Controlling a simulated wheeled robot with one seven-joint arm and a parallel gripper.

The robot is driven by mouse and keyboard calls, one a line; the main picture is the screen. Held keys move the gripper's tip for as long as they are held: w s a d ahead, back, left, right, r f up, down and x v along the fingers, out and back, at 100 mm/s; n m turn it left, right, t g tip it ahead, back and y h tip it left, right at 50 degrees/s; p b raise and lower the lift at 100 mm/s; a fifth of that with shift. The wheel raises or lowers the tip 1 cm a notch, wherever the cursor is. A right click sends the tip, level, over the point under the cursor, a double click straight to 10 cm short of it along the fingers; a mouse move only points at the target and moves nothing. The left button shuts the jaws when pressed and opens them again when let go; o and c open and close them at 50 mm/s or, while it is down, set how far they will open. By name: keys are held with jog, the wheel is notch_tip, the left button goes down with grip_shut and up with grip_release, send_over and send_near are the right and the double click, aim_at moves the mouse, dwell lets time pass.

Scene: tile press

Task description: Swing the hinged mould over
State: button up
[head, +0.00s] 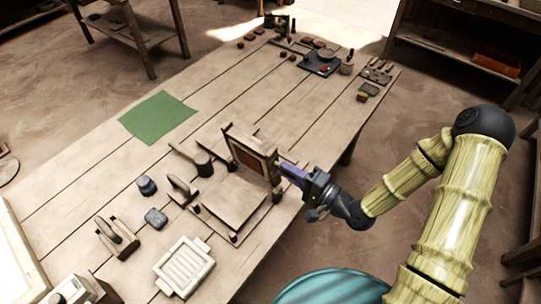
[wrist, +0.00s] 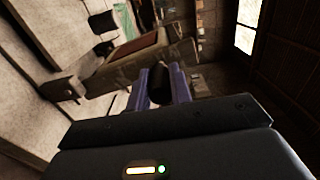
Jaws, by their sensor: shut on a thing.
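The hinged mould (head: 247,157) stands raised at a steep tilt on the far side of the press base (head: 234,198), with a reddish-brown panel inside its wooden frame. In the wrist view the mould (wrist: 137,47) lies just beyond my fingers. My gripper (head: 284,171) reaches in from the right at the mould's right edge. In the wrist view its purple fingers (wrist: 165,84) are shut on a dark, rounded piece that looks like the mould's handle. The hinge itself is hard to make out.
A green mat (head: 157,117) lies farther back. The table between mat and far tools is clear.

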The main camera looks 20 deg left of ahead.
jog(key=s, duration=0.1)
jog(key=s+a+f+p, duration=0.1)
jog(key=s, duration=0.2)
jog(key=shift+s+a+f+p, duration=0.15)
jog(key=shift+s+a+p, duration=0.15)
jog(key=shift+s+p, duration=0.1)
jog(key=o, duration=0.4)
jog(key=s+f, duration=0.1)
jog(key=s, duration=0.1)
jog(key=s+a+f+p, duration=0.1)
jog(key=shift+s+a+f, duration=0.15)
jog(key=shift+s+f, duration=0.2)
jog(key=shift+f, duration=0.05)
jog(key=shift+c, duration=0.2)
jog(key=shift+f, duration=0.1)
jog(key=shift+c, duration=0.4)
